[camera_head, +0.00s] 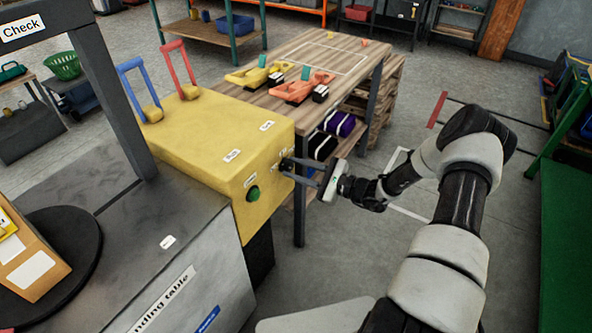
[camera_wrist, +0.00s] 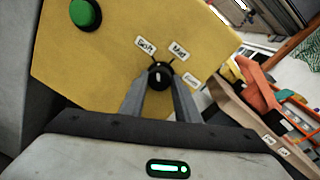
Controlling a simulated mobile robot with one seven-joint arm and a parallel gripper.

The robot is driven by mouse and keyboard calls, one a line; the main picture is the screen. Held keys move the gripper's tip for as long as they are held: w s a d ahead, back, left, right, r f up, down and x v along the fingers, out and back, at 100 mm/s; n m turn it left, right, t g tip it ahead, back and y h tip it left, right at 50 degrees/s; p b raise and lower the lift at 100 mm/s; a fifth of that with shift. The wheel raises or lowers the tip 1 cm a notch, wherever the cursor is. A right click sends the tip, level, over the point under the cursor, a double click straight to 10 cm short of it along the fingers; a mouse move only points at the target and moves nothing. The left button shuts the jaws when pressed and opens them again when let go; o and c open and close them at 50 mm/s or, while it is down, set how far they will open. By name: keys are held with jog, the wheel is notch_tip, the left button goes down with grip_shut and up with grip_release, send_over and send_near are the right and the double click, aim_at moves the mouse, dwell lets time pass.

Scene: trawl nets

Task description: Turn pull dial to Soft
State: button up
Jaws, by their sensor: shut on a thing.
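The pull dial (camera_wrist: 159,76) is a small black knob with a white mark on the yellow machine's (camera_head: 215,140) front face. In the wrist view, a "Soft" label (camera_wrist: 145,45) is at its upper left, a "Mid" label (camera_wrist: 180,50) at its upper right, and a third, hard-to-read label (camera_wrist: 192,80) at its right. The white mark looks roughly upright in that view; I cannot tell which label it is set to. My gripper (camera_wrist: 160,88) is shut on the dial, one finger on each side. In the head view my gripper (camera_head: 290,166) reaches it from the right.
A green button (camera_head: 253,194) sits on the same face, left of the dial. Blue and red levers (camera_head: 180,68) stand on the machine's top. A wooden table (camera_head: 320,58) with yellow and orange tools is behind. The floor to the right is mostly open.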

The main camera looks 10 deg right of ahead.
jog(key=shift+n, duration=1.5)
jog(key=o, duration=1)
jog(key=shift+o, duration=0.2)
jog(key=p+v, duration=0.1)
jog(key=v, duration=1.6)
jog(key=shift+s+p, duration=0.3)
jog(key=shift+s, duration=0.05)
jog(key=shift+r, duration=0.2)
